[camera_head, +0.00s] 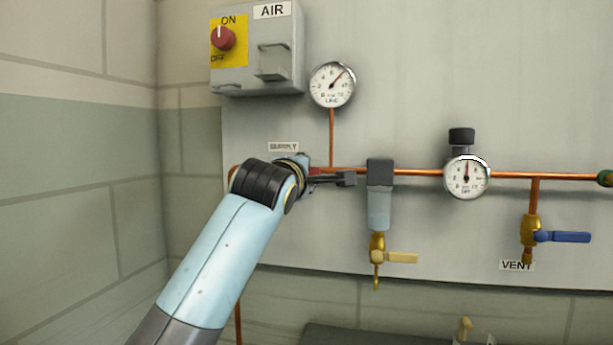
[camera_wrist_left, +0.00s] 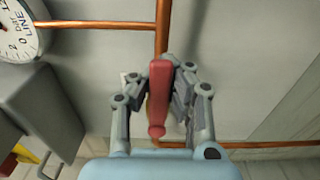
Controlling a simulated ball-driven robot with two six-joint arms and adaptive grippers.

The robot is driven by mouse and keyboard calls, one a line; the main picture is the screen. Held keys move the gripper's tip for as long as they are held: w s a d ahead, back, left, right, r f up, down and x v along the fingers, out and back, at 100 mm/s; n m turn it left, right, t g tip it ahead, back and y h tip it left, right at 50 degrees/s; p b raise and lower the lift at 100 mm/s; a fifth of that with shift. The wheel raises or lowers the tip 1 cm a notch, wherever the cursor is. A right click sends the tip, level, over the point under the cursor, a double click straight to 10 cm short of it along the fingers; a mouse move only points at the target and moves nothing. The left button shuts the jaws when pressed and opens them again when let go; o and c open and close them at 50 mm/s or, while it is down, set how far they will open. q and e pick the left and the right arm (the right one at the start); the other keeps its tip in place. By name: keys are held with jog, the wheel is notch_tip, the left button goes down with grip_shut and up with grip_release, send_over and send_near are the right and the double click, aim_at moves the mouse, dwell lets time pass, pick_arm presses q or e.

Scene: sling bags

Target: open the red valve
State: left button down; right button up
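The red valve's lever handle (camera_wrist_left: 159,95) shows in the left wrist view, between the two fingers of my left gripper (camera_wrist_left: 162,82). The grey finger pads sit close against both sides of the lever, and it appears held. In that picture the lever looks roughly in line with the copper pipe (camera_wrist_left: 162,30). In the head view my left gripper (camera_head: 335,179) is at the pipe below the SUPPLY label (camera_head: 283,147). Only a small bit of red (camera_head: 315,170) shows there, and my wrist hides the valve body. My right gripper is in neither view.
The AIR box (camera_head: 257,50) with its red knob and the LINE gauge (camera_head: 332,85) are above. To the right are a filter bowl (camera_head: 379,208) with a yellow lever (camera_head: 402,257), a second gauge (camera_head: 466,178) and a blue VENT lever (camera_head: 563,237).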

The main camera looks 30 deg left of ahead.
pick_arm(q)
jog(key=c, duration=2)
grip_release()
jog(key=shift+f, duration=0.45)
jog(key=o, duration=0.5)
jog(key=shift+s+r, duration=0.3)
jog(key=shift+s, duration=0.05)
jog(key=shift+o, duration=1.1)
jog(key=shift+r, duration=0.1)
jog(key=shift+o, duration=0.4)
jog(key=shift+w, duration=0.1)
jog(key=v, duration=1.2)
